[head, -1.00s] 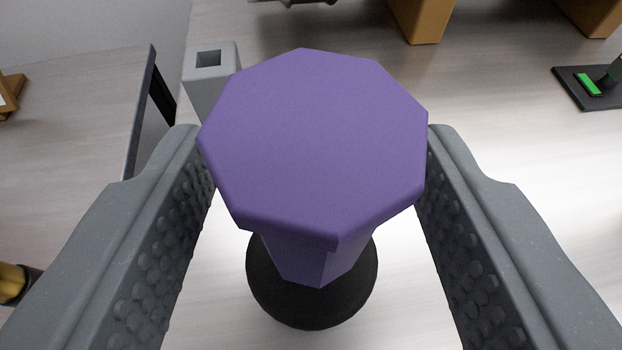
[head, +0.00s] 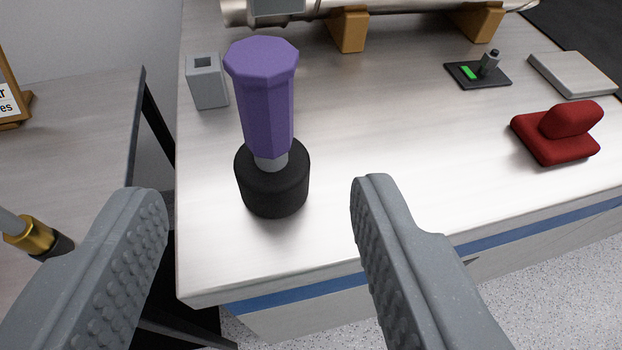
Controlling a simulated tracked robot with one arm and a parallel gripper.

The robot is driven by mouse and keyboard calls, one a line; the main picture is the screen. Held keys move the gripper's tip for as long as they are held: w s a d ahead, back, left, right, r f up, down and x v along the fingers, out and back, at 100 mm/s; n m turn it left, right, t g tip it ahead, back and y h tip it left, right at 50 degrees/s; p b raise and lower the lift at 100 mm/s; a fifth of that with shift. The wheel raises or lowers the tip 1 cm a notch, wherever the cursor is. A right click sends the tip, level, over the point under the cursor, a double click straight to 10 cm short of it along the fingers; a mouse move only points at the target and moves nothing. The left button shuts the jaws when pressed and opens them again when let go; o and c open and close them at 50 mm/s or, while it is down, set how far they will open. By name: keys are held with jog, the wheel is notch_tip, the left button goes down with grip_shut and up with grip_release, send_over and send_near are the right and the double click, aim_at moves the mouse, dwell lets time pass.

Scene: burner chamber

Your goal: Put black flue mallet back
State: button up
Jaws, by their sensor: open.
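The black flue mallet has a black round head (head: 272,185), a short grey collar and a purple faceted handle (head: 266,105). It stands upright, head down, on the light worktop near its left front corner. My gripper (head: 258,210) is open and empty. Its two grey studded fingers are wide apart, on the near side of the mallet, and neither appears to touch it. The mallet is fully in view.
A grey block with a square hole (head: 208,82) stands behind the mallet. A metal tube on tan supports (head: 348,30) lies at the back. A black pad (head: 478,74), grey slab (head: 572,75) and red cushioned object (head: 558,133) sit rightward. Another table (head: 80,110) is left, across a gap.

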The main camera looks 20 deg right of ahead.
jog(key=s+a+r+n+t+y, duration=0.1)
jog(key=a+r+y, duration=0.2)
jog(key=r, duration=1.7)
jog(key=s+d+r, duration=0.2)
jog(key=s+r, duration=0.4)
jog(key=r, duration=0.4)
jog(key=s+d+r+t, duration=0.1)
jog(key=s+d+r, duration=0.1)
jog(key=s+r, duration=0.5)
notch_tip(320, 180, up, 3)
jog(key=shift+d+f+n+h, duration=0.1)
jog(key=shift+d+n+h, duration=0.2)
jog(key=shift+d+h, duration=0.1)
